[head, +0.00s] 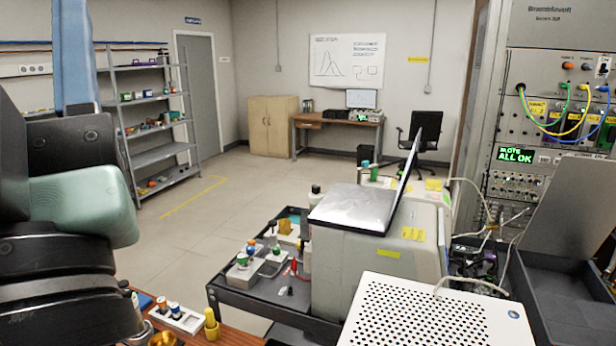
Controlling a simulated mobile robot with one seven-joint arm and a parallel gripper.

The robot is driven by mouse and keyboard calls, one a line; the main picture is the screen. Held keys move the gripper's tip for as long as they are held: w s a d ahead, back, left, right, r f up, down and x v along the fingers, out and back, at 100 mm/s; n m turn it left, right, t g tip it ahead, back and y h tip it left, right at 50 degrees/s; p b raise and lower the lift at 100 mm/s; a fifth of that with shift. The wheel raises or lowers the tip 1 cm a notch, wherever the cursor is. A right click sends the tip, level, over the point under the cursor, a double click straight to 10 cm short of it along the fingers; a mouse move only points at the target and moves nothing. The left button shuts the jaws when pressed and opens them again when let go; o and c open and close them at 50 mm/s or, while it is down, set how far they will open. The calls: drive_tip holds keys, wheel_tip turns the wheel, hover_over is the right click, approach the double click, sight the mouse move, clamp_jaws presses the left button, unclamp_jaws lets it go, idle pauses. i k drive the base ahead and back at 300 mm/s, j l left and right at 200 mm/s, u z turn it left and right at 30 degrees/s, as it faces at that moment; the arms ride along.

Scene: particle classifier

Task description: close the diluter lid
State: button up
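A pale box-shaped unit (345,275) with yellow notes on its side stands on the dark cart, right of the middle. On it is a flat silver surface (355,208) with a thin dark panel (411,175) raised along its right side, tilted a little past upright. I take the unit for the diluter and the panel for its open lid, but no readable label confirms this. Large dark and green parts of my own arm fill the left edge, close to the camera. The gripper's fingertips do not show.
The dark cart (222,297) also carries small bottles and blocks. A white perforated box (430,318) is at the front, with an instrument rack (560,110) and cables at right. A wooden surface (235,330) with a vial holder (178,318) is front left. The floor behind is open.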

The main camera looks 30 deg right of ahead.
sight(575, 214)
drive_tip(key=z, duration=4.7)
drive_tip(key=i+l+u, duration=0.65)
drive_tip(key=i+l, duration=0.3)
drive_tip(key=i+j+u, duration=0.25)
drive_tip(key=i+u, duration=0.2)
drive_tip(key=i+j+u, duration=0.1)
drive_tip(key=i+u, duration=0.75)
drive_tip(key=i+l, duration=0.1)
drive_tip(key=i, duration=1.75)
drive_tip(key=i+u, duration=0.15)
drive_tip(key=i, duration=0.4)
drive_tip(key=i+l+u, duration=0.15)
drive_tip(key=i, duration=0.4)
drive_tip(key=i+l+u, duration=0.15)
drive_tip(key=i, duration=0.45)
drive_tip(key=i+u, duration=0.75)
drive_tip(key=i+l+u, duration=0.15)
drive_tip(key=i+u, duration=0.25)
drive_tip(key=i, duration=0.05)
